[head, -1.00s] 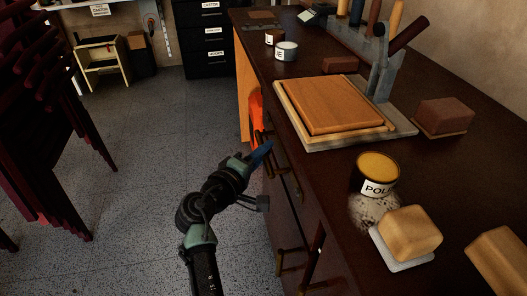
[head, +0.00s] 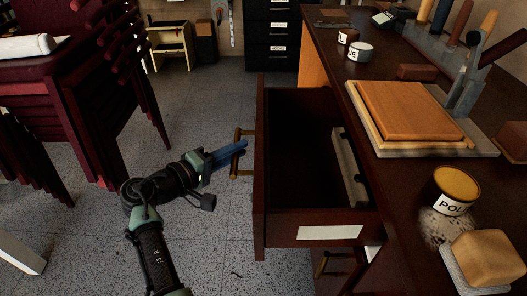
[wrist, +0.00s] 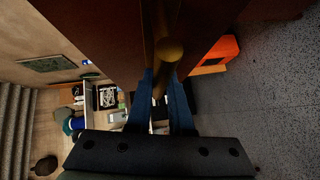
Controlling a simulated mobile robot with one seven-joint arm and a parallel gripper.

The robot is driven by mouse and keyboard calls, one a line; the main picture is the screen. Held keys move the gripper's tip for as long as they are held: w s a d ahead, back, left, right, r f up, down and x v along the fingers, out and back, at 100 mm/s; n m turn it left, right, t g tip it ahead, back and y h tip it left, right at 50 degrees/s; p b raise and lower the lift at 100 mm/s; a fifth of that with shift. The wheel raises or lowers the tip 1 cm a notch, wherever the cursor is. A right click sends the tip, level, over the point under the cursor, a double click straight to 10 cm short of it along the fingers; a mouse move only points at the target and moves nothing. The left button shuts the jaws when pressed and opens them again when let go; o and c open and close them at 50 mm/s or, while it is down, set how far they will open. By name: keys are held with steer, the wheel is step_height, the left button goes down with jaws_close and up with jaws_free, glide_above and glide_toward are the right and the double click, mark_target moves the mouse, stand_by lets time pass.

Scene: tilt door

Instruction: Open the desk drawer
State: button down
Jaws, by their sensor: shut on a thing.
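The desk drawer (head: 300,234) is pulled well out of the dark brown desk (head: 400,190) in the head view, and its dark inside shows. A brass handle (head: 240,150) is on its front panel. My gripper (head: 241,147) comes from the left and is at this handle. In the wrist view the blue fingers (wrist: 161,95) close on either side of the handle bar (wrist: 168,52). A pale strip-like piece (head: 347,165) shows along the drawer's right end. The far bottom of the drawer is in shadow.
Stacked dark red chairs (head: 95,100) stand at the left. Speckled floor (head: 215,240) is free around my arm.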

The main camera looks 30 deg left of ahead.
steer(key=shift+s+a+f, duration=0.1)
steer(key=shift+s+a, duration=0.45)
steer(key=shift+a, duration=0.25)
steer(key=shift+s+a, duration=0.5)
steer(key=shift+a, duration=0.25)
steer(key=c, duration=0.8)
jaws_free()
steer(key=shift+w+d, duration=0.1)
steer(key=p+v, duration=0.4)
steer(key=v, duration=0.9)
